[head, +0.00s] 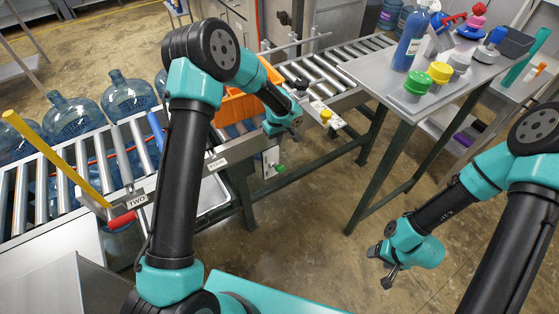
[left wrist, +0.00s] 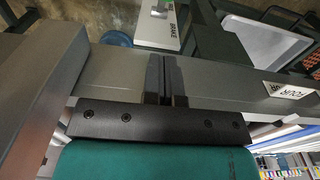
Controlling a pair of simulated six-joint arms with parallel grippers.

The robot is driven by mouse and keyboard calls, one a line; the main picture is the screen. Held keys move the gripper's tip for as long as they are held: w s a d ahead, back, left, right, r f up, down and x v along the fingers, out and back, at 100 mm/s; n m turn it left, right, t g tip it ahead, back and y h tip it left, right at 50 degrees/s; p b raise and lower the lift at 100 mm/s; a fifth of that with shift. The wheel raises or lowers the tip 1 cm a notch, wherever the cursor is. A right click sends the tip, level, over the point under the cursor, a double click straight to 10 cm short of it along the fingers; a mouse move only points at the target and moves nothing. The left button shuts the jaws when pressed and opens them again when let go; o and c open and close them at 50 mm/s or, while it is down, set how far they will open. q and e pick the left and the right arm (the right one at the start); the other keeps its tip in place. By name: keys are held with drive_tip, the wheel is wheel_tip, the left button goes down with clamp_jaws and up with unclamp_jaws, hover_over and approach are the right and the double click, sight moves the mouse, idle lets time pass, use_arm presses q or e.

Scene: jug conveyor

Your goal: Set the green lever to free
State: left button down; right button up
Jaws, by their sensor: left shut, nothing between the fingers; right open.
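The green lever shows as a small green knob (head: 280,168) on a pale plate (head: 270,158) at the conveyor's near side, right of the label FOUR. A pale plate marked BRAKE (left wrist: 172,28) shows in the left wrist view, beyond the fingertips; I cannot make out the green knob there. My left gripper (head: 272,130) is over the conveyor's near rail, just above the plate and apart from the knob. Its fingers (left wrist: 166,75) are shut and empty. My right gripper (head: 386,276) is open and empty, low above the floor at the lower right.
A yellow knob (head: 326,115) stands on another plate farther along the rail. An orange crate (head: 240,103) sits on the conveyor behind my left arm. Blue jugs (head: 128,97) stand at the left. A grey table (head: 440,105) with bottles and caps stands at the right.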

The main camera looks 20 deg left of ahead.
use_arm(q)
hover_over(280, 166)
drive_tip(key=w+a, duration=0.1)
drive_tip(key=a, duration=0.1)
drive_tip(key=f, duration=0.8)
drive_tip(key=shift+w+f, duration=0.2)
drive_tip(key=shift+f, duration=0.15)
drive_tip(key=shift+s+d+f, duration=0.25)
drive_tip(key=shift+d+f, duration=0.05)
drive_tip(key=shift+f, duration=0.15)
drive_tip(key=shift+s+d+f, duration=0.2)
drive_tip(key=shift+d+f, duration=0.05)
drive_tip(key=shift+f, duration=0.2)
drive_tip(key=shift+s+d+f, duration=0.2)
drive_tip(key=shift+d+f, duration=0.1)
drive_tip(key=shift+f, duration=0.25)
drive_tip(key=shift+d, duration=0.2)
